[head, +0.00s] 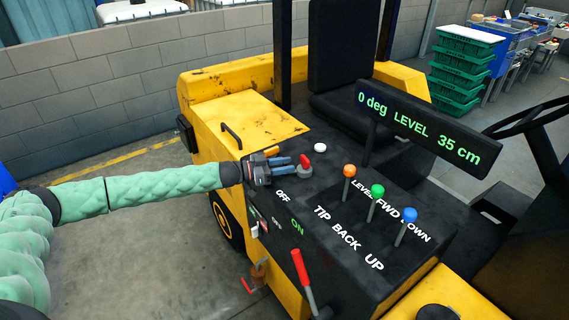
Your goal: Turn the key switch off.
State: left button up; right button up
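A small red-handled switch (305,160) on a grey round base stands on the black console top; it looks like the key switch, but its exact turn is too small to read. A white OFF label (282,195) and a green ON label (297,227) lie nearer the front. My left gripper (294,164) reaches in from the left, low over the console, with its blue fingers pointing right at the switch. Its fingertips are close beside the switch; I cannot tell whether they touch it or how wide the fingers are apart. My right gripper is not in view.
Orange (349,171), green (377,191) and blue (410,216) knobbed levers stand right of the switch. A white button (320,147) is just behind it. A display (425,128) reads "0 deg LEVEL 35 cm". A red-handled lever (302,268) rises at the front.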

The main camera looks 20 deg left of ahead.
pick_arm(q)
grip_shut()
